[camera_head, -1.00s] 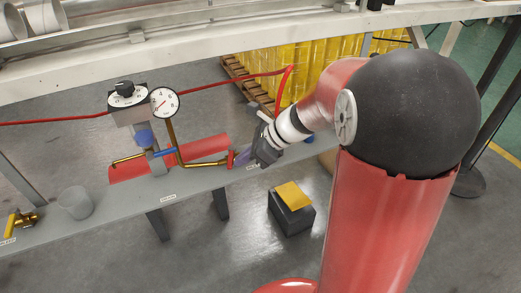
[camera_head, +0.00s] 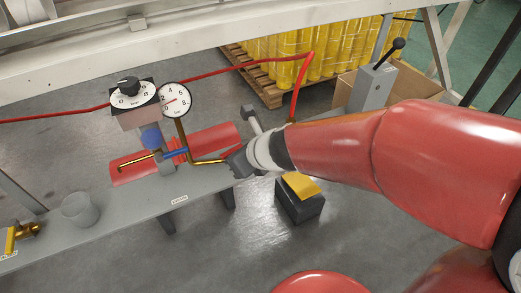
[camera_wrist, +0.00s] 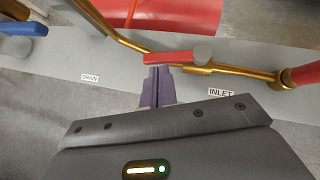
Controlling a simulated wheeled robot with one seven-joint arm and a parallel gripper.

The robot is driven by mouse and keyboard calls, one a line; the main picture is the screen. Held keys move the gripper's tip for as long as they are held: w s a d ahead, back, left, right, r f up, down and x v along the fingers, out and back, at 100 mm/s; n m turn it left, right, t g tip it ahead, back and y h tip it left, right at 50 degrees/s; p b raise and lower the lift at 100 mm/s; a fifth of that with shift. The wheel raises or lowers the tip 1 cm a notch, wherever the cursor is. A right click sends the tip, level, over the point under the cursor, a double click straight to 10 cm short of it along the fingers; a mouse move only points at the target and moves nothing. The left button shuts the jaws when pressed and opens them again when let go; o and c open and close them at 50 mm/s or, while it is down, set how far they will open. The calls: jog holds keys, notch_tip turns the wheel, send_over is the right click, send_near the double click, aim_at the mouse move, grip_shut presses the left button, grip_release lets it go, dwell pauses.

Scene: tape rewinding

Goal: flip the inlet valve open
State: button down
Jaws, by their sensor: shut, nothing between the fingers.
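The inlet valve's red lever (camera_wrist: 172,57) lies across the brass pipe (camera_wrist: 206,70) in the wrist view. The pipe runs along the grey bench, near the white INLET label (camera_wrist: 221,92). My gripper (camera_wrist: 157,68) has its two purple fingers pressed together with nothing between them. Its fingertips are right at the near edge of the red lever, left of its middle; I cannot tell whether they touch. In the head view my gripper (camera_head: 236,163) is over the bench at the right end of the brass pipe, and it hides the valve lever there.
A dial gauge (camera_head: 174,100) and a timer box (camera_head: 133,95) stand above the bench. A blue lever (camera_head: 174,153) marks the drain side (camera_wrist: 16,28). A black box with yellow top (camera_head: 302,186) is on the floor.

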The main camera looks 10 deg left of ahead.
jog(key=shift+a, duration=0.65)
jog(key=shift+w, duration=0.1)
jog(key=shift+r, duration=0.15)
